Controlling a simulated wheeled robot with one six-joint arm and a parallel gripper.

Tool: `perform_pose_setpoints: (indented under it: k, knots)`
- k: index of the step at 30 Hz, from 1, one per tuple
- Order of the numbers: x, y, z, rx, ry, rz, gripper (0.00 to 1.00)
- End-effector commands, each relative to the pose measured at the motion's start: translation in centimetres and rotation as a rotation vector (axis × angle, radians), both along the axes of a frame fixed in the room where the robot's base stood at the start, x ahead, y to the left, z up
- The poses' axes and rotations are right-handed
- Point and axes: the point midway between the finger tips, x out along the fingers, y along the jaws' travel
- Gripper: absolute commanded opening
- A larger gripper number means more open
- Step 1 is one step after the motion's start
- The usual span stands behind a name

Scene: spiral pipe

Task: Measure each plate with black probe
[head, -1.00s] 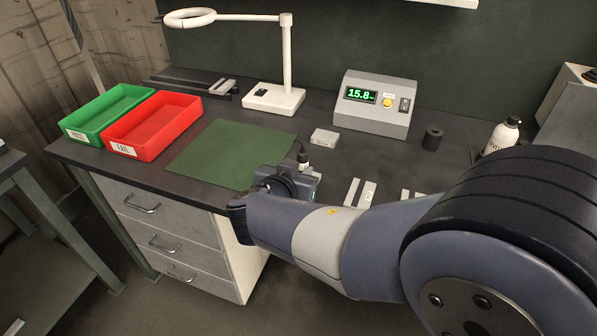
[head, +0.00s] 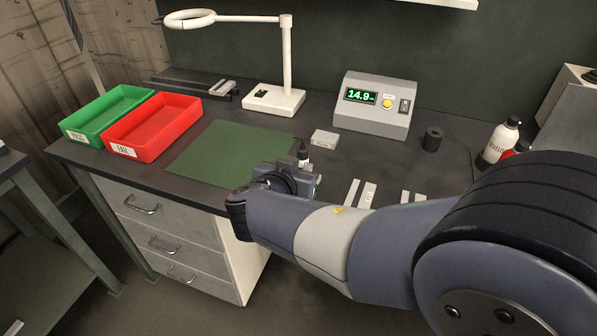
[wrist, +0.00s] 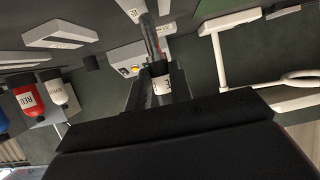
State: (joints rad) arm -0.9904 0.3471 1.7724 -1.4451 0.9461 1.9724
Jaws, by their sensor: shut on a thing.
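My gripper (head: 300,174) is over the front edge of the bench, near the right corner of the green mat. It is shut on the black probe (head: 303,146), which stands up from the jaws. In the wrist view the probe's white label (wrist: 161,86) shows between the fingers. The probe's tip is hidden in the head view. Pale narrow plates (head: 367,195) lie right of my gripper, and more plates (head: 406,197) lie farther right, partly hidden by my arm. The grey meter (head: 375,105) shows a green reading of 14.9.
A green tray (head: 75,134) and a red tray labelled FAIL (head: 123,151) stand at left. The green mat (head: 225,150) is bare. A ring lamp (head: 287,60), a small pale block (head: 324,138), a dark cylinder (head: 432,139) and bottles (head: 499,143) stand around it.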

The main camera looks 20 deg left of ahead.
Motion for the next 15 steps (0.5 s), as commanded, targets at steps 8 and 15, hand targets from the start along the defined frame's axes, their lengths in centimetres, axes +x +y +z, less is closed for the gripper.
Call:
perform_pose_setpoints:
  k: [8,15]
  knots:
    - [0.0,0.0,2.5,0.002,-0.002,-0.001,0.00]
    - [0.0,0.0,4.5,0.004,-0.002,-0.001,0.00]
